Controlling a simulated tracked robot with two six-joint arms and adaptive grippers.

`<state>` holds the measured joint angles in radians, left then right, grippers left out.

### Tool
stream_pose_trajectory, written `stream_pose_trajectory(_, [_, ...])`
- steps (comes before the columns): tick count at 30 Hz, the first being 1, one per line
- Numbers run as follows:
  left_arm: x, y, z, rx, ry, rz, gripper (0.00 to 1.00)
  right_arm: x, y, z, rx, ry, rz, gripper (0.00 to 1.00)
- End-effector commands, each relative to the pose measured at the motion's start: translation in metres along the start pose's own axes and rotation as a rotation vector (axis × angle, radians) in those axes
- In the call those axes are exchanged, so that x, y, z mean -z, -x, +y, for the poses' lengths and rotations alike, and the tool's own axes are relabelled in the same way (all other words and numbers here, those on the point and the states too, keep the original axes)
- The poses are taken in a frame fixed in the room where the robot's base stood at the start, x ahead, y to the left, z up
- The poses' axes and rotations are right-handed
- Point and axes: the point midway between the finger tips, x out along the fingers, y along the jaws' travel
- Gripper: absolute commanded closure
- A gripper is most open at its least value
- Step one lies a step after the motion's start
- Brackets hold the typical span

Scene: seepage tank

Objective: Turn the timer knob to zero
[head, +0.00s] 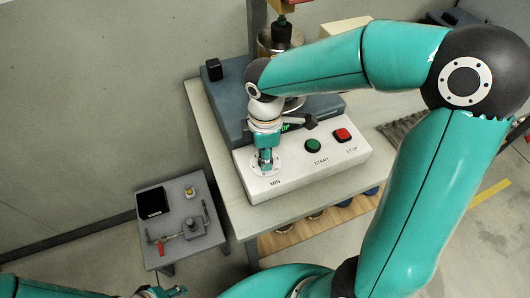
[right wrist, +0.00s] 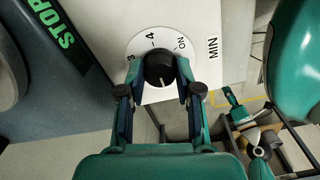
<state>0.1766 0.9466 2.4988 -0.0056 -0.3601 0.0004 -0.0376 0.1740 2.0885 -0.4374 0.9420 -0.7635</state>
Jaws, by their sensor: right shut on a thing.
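The timer knob (right wrist: 159,68) is a black knob on a round white dial (right wrist: 140,42) in the right wrist view. The dial shows "4" and "ON", with "MIN" printed beside it. A white mark on the knob faces the bottom of that view. My right gripper (right wrist: 160,88) is shut on the knob, one finger on each side. In the head view the right gripper (head: 266,162) reaches down to the dial at the left of the white control panel (head: 300,178) and hides the knob. My left gripper (head: 162,292) shows only in part at the bottom edge.
Green START (head: 312,145) and red STOP (head: 343,135) buttons sit right of the dial. A green display reads "STOP" (right wrist: 54,22) in the wrist view. A small grey side table (head: 176,215) at lower left carries a black square and fittings.

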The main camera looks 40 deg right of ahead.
Motion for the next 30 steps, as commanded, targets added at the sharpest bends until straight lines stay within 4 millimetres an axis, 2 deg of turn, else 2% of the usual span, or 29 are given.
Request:
stream_pose_trajectory(10, [0.000,0.000,0.000,0.000,0.000,0.000,0.60,0.000,0.002,0.003,-0.009,0.000,0.004,1.00])
stream_pose_trajectory(11, [0.000,0.000,0.000,0.000,0.000,0.000,0.60,0.000,0.002,0.003,-0.009,0.000,0.004,0.61])
stream_pose_trajectory(15, [0.000,0.000,0.000,0.000,0.000,0.000,0.60,0.000,0.002,0.002,-0.007,0.000,0.003,0.41])
stream_pose_trajectory(25, [0.000,0.001,0.000,0.000,0.000,0.000,0.60,0.000,0.003,0.001,-0.003,0.000,0.001,0.41])
stream_pose_trajectory(30, [0.000,0.001,0.000,0.000,0.000,0.000,0.60,0.001,0.018,0.002,-0.005,-0.001,0.002,0.41])
